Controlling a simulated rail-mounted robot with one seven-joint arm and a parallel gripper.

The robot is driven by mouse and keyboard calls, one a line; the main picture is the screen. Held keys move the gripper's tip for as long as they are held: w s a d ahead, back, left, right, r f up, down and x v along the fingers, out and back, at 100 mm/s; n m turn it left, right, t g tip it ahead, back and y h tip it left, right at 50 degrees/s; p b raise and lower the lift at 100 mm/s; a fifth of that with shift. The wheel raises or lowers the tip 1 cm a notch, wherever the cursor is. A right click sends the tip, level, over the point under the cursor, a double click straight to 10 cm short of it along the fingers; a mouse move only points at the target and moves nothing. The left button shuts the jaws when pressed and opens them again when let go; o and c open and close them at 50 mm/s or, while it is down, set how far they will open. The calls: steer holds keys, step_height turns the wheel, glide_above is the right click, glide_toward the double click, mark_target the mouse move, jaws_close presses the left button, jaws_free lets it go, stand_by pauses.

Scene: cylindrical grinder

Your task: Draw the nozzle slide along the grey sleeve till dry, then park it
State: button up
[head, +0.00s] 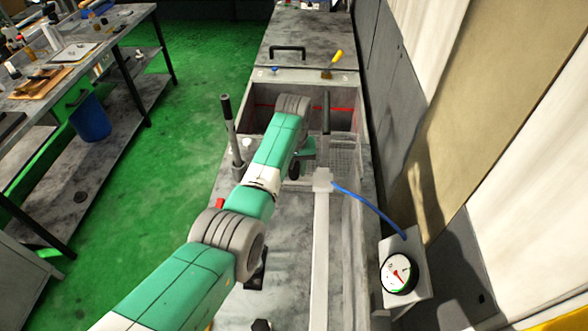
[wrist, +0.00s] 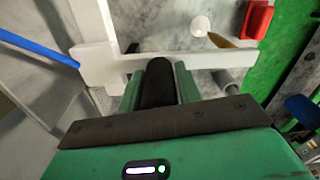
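The nozzle slide is a pale block (head: 322,180) at the far end of a white rail (head: 320,260), with a blue hose (head: 368,206) attached. In the wrist view the pale slide (wrist: 98,66) has an arm reaching right. My gripper (wrist: 160,82) has its two green fingers close on either side of a black grip (wrist: 156,88) at the slide's arm. In the head view my arm hides most of this contact. A grey cylinder end (wrist: 228,80) shows right of the fingers; I cannot tell whether it is the grey sleeve.
A gauge (head: 398,274) on a white box stands at the right. A grey trough (head: 345,100) lies beyond the slide, with an upright lever (head: 231,130) to its left. A red block (wrist: 256,20) is near the grip.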

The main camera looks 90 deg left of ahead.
steer(key=shift+o, duration=1.4)
steer(key=shift+a, duration=0.1)
steer(key=shift+r, duration=0.1)
step_height(320, 180, up, 8)
steer(key=shift+f, duration=0.15)
